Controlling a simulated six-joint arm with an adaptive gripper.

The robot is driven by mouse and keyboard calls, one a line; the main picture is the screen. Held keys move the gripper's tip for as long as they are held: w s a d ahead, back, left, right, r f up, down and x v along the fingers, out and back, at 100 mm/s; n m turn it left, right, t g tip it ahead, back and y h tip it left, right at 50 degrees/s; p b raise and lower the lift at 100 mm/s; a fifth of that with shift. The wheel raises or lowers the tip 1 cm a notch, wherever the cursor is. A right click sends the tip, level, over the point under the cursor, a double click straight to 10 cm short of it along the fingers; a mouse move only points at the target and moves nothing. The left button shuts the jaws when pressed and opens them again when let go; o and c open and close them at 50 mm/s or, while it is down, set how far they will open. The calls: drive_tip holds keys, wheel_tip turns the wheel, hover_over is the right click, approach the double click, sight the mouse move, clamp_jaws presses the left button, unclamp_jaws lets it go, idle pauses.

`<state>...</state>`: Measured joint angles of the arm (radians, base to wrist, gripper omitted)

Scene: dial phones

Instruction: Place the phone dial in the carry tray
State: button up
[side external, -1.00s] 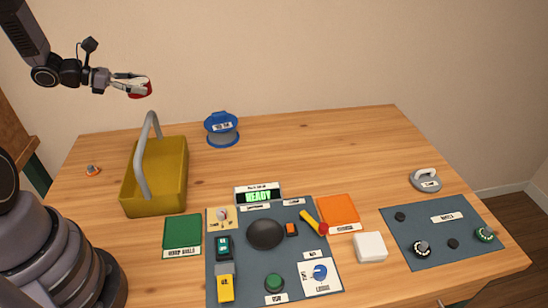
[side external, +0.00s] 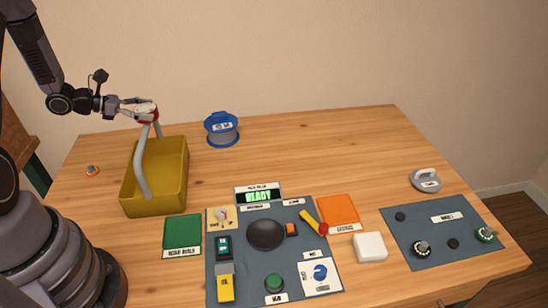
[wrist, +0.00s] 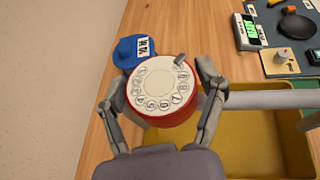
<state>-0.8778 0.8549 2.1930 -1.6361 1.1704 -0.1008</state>
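The phone dial (wrist: 160,88) is a red disc with a white numbered face. In the wrist view it sits between the two fingers of my gripper (wrist: 160,100), which is shut on it. In the side view my gripper (side external: 150,113) holds the dial (side external: 150,117) in the air, close to the top of the tray's handle. The carry tray (side external: 183,190) is a yellow open box with a grey arched handle (side external: 140,170), at the left of the table. In the wrist view the tray (wrist: 290,145) lies below and right of the dial, partly hidden by my gripper.
A blue round container (side external: 222,130) stands right of the tray. A green square (side external: 183,233) lies in front of it. A dark mat (side external: 250,280) with buttons, switches and a display (side external: 258,195) fills the front middle. An orange knob (side external: 92,170) lies left of the tray.

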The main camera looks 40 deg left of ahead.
drive_tip(key=shift+o, duration=1.1)
drive_tip(key=shift+s+a+r, duration=0.1)
drive_tip(key=shift+r, duration=0.15)
drive_tip(key=v, duration=0.6)
drive_tip(key=s+d+r+m+g, duration=0.4)
drive_tip(key=d+r+m+g, duration=0.4)
drive_tip(key=d+r+m, duration=0.6)
drive_tip(key=s+d+r+m+t+y, duration=0.1)
drive_tip(key=s+d+r+m+y, duration=0.2)
drive_tip(key=s+m, duration=0.3)
drive_tip(key=s+d+r+m+t+y, duration=0.1)
drive_tip(key=s+d+r+m+y, duration=0.2)
drive_tip(key=s+m, duration=0.4)
drive_tip(key=shift+r+m+y, duration=0.2)
drive_tip(key=shift+m+y, duration=0.5)
drive_tip(key=shift+m, duration=0.4)
